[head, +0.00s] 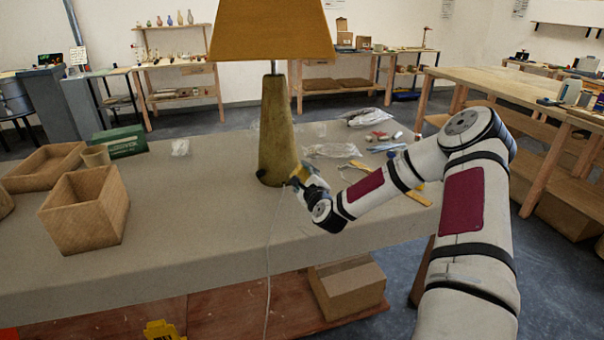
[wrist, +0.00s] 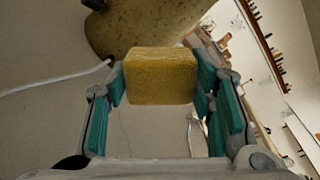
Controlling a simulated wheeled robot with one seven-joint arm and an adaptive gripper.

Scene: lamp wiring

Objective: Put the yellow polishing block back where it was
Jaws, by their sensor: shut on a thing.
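The yellow polishing block (wrist: 160,76) is held between the teal-padded fingers of my gripper (wrist: 162,85) in the wrist view. In the head view my gripper (head: 303,177) is beside the base of the lamp (head: 275,130), on its right, and the block is largely hidden there by my gripper and arm. The lamp has a mottled yellow-brown body and an orange shade; its body (wrist: 150,28) shows just beyond the block in the wrist view. I cannot tell whether the block touches the lamp or the table.
A white cord (head: 269,240) runs from the lamp over the table's (head: 180,220) front edge. Plastic bags (head: 332,151) and small parts lie right of the lamp. Wooden boxes (head: 85,213) and a green box (head: 120,141) stand at the left.

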